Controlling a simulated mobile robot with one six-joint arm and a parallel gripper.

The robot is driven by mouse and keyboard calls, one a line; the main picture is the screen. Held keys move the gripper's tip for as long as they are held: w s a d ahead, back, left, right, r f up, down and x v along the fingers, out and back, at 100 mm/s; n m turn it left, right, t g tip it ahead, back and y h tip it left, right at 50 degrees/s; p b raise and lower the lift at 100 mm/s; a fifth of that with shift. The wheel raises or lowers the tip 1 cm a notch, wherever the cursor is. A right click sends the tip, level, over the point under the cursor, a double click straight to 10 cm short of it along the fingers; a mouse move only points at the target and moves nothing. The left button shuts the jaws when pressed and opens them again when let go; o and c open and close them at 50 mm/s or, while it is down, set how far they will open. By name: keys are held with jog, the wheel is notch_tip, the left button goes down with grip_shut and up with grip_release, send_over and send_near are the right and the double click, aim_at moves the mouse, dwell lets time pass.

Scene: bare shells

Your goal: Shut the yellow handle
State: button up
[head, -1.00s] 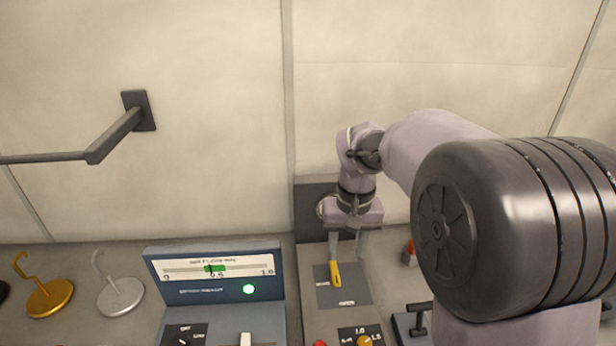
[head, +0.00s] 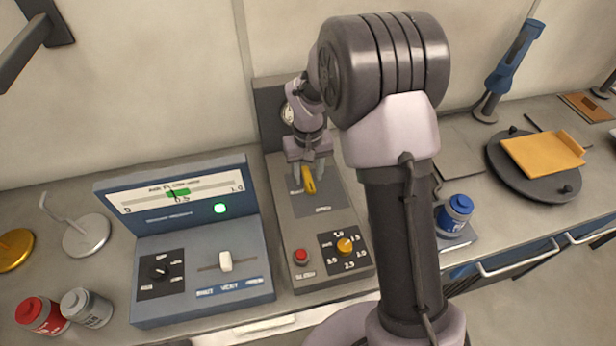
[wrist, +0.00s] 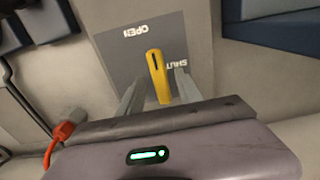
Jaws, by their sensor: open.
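The yellow handle (head: 309,182) lies on a grey plate (head: 330,196) on top of the narrow grey console. In the wrist view the handle (wrist: 157,72) has a dark slot near its far end. That end lies between the words OPEN (wrist: 133,31) and SHUT (wrist: 176,62) on the plate. My gripper (head: 309,174) is open above the plate. In the wrist view its fingers (wrist: 160,78) stand one on each side of the handle, with gaps showing.
The narrow console also has a red button (head: 301,256) and an orange knob (head: 345,245). A blue gauge console (head: 205,285) stands at its left. A blue canister (head: 455,215) and a round dark plate (head: 510,178) are to the right.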

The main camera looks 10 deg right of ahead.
jog(key=shift+f, duration=0.2)
grip_shut()
dwell(0.3)
jog(key=m+b, duration=0.1)
jog(key=m, duration=0.3)
jog(key=m+b, duration=0.1)
jog(key=m, duration=0.3)
jog(key=shift+m, duration=0.4)
jog(key=m+b, duration=0.2)
jog(key=m, duration=0.2)
jog(key=shift+m+b, duration=0.7)
jog(key=shift+m, duration=1.8)
